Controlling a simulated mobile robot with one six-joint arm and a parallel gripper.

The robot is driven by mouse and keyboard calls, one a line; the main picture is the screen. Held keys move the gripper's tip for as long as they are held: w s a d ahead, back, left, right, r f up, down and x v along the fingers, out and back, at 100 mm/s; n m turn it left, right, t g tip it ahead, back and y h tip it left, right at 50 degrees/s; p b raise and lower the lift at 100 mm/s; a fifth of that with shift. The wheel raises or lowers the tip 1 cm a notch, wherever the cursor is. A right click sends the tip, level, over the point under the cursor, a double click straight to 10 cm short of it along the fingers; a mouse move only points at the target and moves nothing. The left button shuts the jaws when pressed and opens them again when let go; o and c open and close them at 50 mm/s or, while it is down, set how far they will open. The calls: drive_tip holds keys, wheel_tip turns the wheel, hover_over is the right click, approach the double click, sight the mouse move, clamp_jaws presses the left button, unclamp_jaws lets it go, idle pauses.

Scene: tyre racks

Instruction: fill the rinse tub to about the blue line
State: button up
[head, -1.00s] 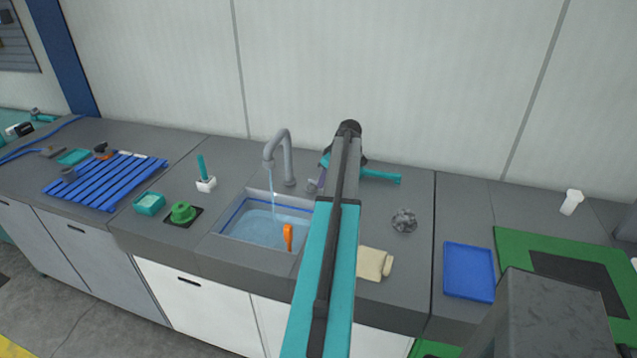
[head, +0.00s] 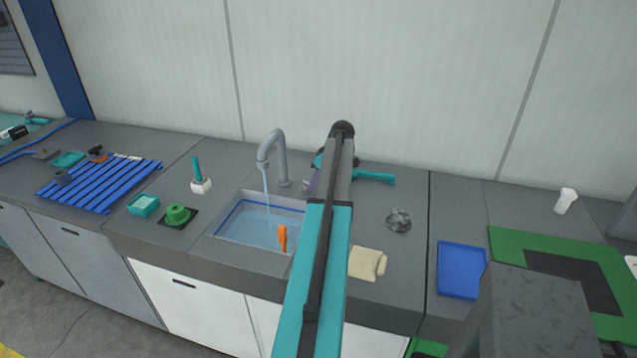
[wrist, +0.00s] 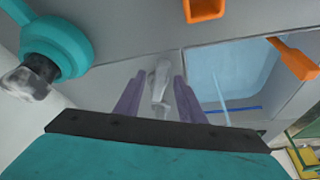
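The rinse tub (head: 226,241) is set into the grey counter and holds clear blue water (head: 250,230). The blue line (head: 240,206) shows on its inner wall, with the water surface close below it. Water runs from the grey tap (head: 275,150) in a thin stream (head: 267,192). My gripper is mostly hidden behind my arm in the head view. In the wrist view, my gripper's (wrist: 158,82) two purple fingers stand apart on either side of the grey tap lever (wrist: 159,84), with gaps showing. The tub water (wrist: 228,70) and blue line (wrist: 243,108) are right of it.
An orange thing (head: 283,238) stands at the tub's front right. A teal tool (head: 374,178) lies behind my arm. A cream cloth (head: 366,263) and a grey crumpled lump (head: 398,221) lie to the right. A green piece (head: 177,214) sits left of the tub.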

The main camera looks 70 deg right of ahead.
drive_tip(key=shift+r, duration=0.1)
drive_tip(key=b+v, duration=0.4)
drive_tip(key=v, duration=0.9)
drive_tip(key=shift+r, duration=0.3)
